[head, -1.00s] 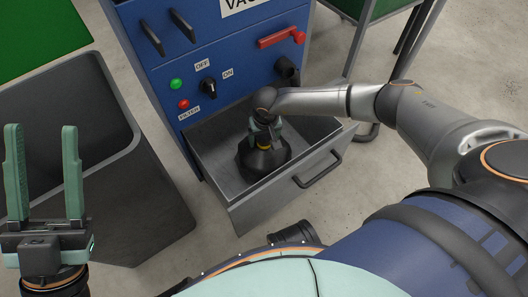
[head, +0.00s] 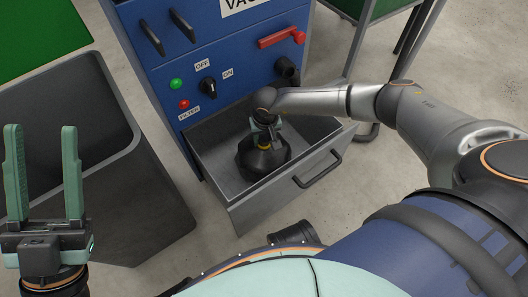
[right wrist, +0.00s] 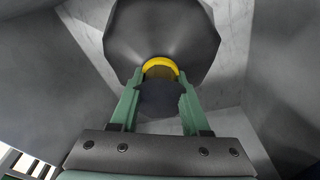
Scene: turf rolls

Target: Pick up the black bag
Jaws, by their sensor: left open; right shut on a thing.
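The black bag (head: 263,158) sits in the open grey drawer of the blue machine in the head view. It is dark and bulging, with a yellow tie at its neck. In the right wrist view the bag (right wrist: 163,32) fills the top middle, with the yellow tie (right wrist: 160,65) just beyond the fingers. My right gripper (head: 266,130) is above the bag, shut on its gathered neck; its fingers (right wrist: 158,98) show on both sides of the neck. My left gripper (head: 44,175) is open and empty at the far left, in front of the dark bin.
The open drawer (head: 232,190) has walls around the bag and a front handle (head: 318,170). The blue machine (head: 225,60) has knobs and a red lever (head: 282,37). A dark grey open bin (head: 130,205) stands left of the drawer. Bare floor lies at right.

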